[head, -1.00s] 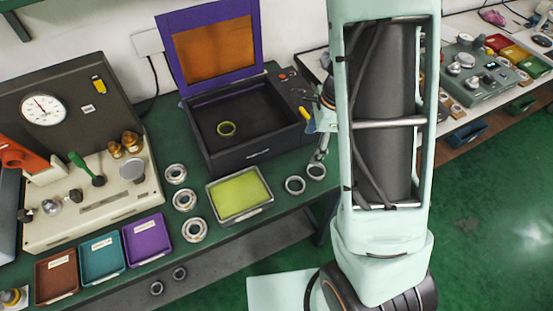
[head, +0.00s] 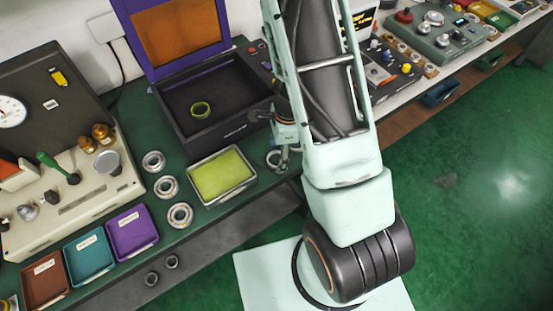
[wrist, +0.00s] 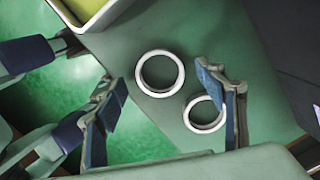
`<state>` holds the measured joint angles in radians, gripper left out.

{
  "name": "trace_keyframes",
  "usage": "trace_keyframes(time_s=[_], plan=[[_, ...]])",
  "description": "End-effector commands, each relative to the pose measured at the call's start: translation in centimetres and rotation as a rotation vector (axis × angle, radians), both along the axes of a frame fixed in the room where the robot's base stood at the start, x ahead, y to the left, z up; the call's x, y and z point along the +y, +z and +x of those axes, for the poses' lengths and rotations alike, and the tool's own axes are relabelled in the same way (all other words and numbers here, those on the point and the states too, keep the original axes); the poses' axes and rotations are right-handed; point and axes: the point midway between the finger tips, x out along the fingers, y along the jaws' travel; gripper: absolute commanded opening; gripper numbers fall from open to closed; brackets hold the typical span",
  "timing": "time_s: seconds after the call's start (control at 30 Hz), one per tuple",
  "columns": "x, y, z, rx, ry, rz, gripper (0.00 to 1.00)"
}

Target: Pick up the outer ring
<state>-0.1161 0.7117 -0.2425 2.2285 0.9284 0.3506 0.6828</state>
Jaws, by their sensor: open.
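Two plain steel rings lie flat on the green bench top in the wrist view. The larger ring, which looks like the outer ring (wrist: 139,75), lies between and beyond the fingertips. The smaller ring (wrist: 187,116) lies nearer the right finger, which hides part of it. My gripper (wrist: 159,75) is open and empty above them, one finger on each side. In the head view, my gripper (head: 283,150) is over the bench edge right of the yellow-green tray, and one ring (head: 272,160) shows partly beside it.
The yellow-green tray (head: 203,203) lies left of the rings. Several bearings (head: 180,215) sit left of the tray. The bench's front edge is close to the rings.

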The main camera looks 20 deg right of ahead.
Motion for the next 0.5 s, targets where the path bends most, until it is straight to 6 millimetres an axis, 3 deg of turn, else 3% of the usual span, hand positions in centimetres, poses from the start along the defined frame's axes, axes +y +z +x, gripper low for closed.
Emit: trace_keyframes(time_s=[0.1, 0.33, 0.5], plan=[[0.1, -0.9, -0.01, 0.001, 0.0, 0.0, 0.65], [0.12, -0.92, 0.04, -0.001, 0.001, 0.0, 0.65], [0.12, -0.91, 0.05, -0.001, 0.001, 0.0, 0.46]])
